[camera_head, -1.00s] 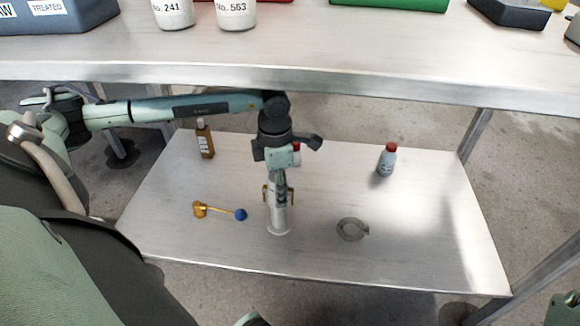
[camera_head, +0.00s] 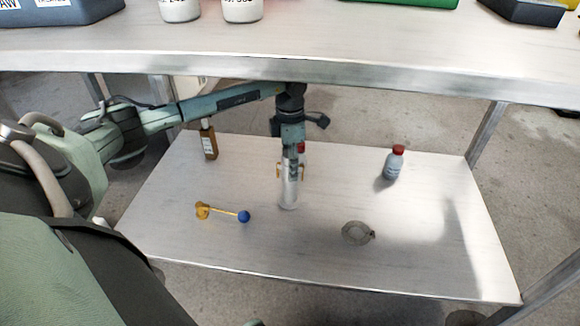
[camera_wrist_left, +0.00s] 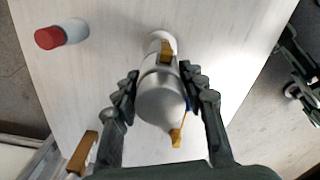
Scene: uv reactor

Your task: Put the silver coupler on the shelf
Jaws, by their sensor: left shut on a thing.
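The silver coupler (camera_head: 289,190) is a pale metal cylinder with gold levers on its sides. It is upright over the middle of the lower shelf (camera_head: 200,240). My left gripper (camera_head: 290,160) comes down from above, shut on the coupler's upper part. In the left wrist view the fingers of the left gripper (camera_wrist_left: 160,85) are on both sides of the coupler (camera_wrist_left: 160,100). The coupler's base looks at or just above the shelf surface; I cannot tell whether it touches.
Another red cap shows behind the gripper. The tabletop (camera_head: 350,45) overhangs the back. The shelf's front is clear.

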